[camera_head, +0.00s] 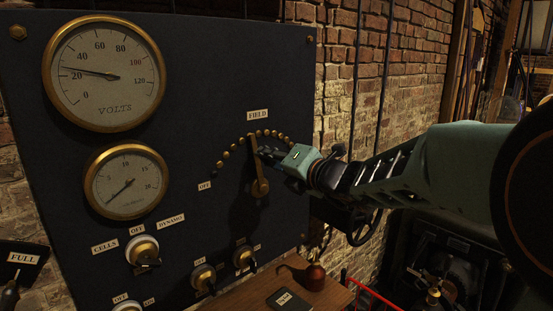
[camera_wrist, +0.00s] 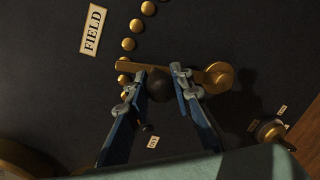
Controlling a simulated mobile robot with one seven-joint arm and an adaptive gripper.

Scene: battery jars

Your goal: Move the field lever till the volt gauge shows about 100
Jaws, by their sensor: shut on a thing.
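The volt gauge (camera_head: 105,100) is at the upper left of the dark panel, and its needle points just above the 20 mark, roughly 25. The brass field lever (camera_head: 257,165) stands nearly upright from its pivot, its upper end at the arc of brass studs below the FIELD label (camera_head: 258,115). My gripper (camera_head: 268,155) reaches in from the right. In the wrist view its fingers (camera_wrist: 158,82) are on both sides of the lever's dark round knob (camera_wrist: 159,84), shut on it. The lever bar (camera_wrist: 200,74) runs behind the knob to its round pivot.
A smaller gauge (camera_head: 125,182) below reads near 0. Selector knobs (camera_head: 142,250) sit low on the panel. The OFF label (camera_head: 205,186) marks the arc's lower left end. A wooden shelf (camera_head: 235,298) carries a small reddish bottle (camera_head: 315,276) and a dark labelled block (camera_head: 288,299).

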